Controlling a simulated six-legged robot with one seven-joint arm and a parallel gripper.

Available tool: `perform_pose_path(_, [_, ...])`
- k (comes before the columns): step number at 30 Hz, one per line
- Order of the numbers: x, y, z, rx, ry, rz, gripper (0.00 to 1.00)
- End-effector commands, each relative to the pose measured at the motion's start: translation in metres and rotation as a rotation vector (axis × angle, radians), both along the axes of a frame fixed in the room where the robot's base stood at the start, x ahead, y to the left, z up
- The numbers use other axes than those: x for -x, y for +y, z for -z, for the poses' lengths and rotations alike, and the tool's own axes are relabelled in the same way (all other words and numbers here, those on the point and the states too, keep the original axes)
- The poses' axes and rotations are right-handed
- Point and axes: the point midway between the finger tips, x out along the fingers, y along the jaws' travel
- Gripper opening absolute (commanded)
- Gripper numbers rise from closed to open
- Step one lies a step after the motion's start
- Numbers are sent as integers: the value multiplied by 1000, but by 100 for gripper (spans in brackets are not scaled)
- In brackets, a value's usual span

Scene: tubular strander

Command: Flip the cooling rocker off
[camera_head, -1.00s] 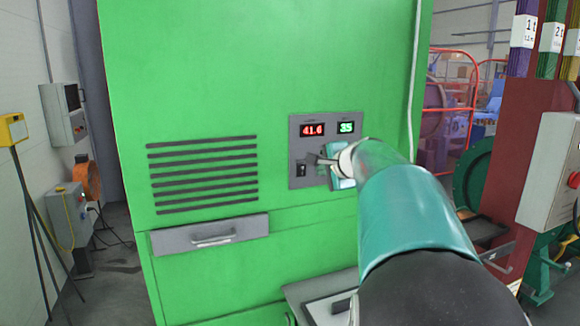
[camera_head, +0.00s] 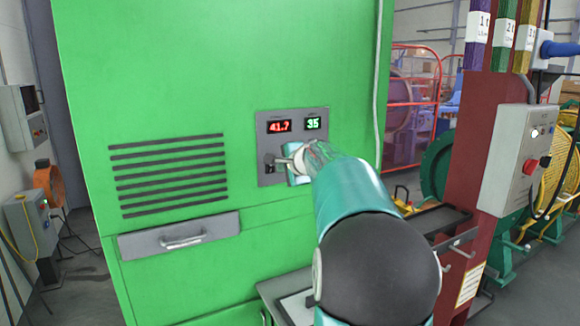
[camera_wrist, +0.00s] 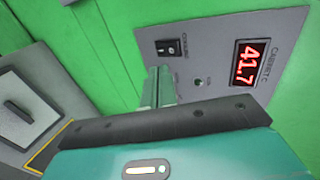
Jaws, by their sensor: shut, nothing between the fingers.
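The cooling rocker (camera_wrist: 168,47) is a small black switch with white marks on a grey panel (camera_wrist: 205,75), with lettering beside it. Which way it is tipped is hard to tell. In the head view the rocker (camera_head: 269,167) sits low on the panel's left side, partly beside my fingers. My gripper (camera_head: 278,160) is shut and empty, its thin fingers pointing left close to the rocker. In the wrist view the gripper's fingertips (camera_wrist: 159,70) lie just below the rocker in the picture; a gap shows, and I see no contact.
The panel carries a red display (camera_head: 280,126) reading 41.7 and a green display (camera_head: 314,123) reading 35. The panel is on a green cabinet (camera_head: 180,85) with vent slots and a grey drawer (camera_head: 180,238). A maroon post (camera_head: 465,170) stands to the right.

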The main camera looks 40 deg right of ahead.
Motion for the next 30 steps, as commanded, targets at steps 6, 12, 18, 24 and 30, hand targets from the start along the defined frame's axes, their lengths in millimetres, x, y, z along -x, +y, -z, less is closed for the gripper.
perform_pose_path(6, [-39,-10,7,1,0,-4,0])
perform_pose_path(12, [-55,-15,3,2,0,-1,0])
perform_pose_path(18, [-57,-16,3,1,0,1,0])
perform_pose_path(24, [-57,-16,2,1,0,1,0])
perform_pose_path(30, [-65,-17,-2,2,0,-3,0])
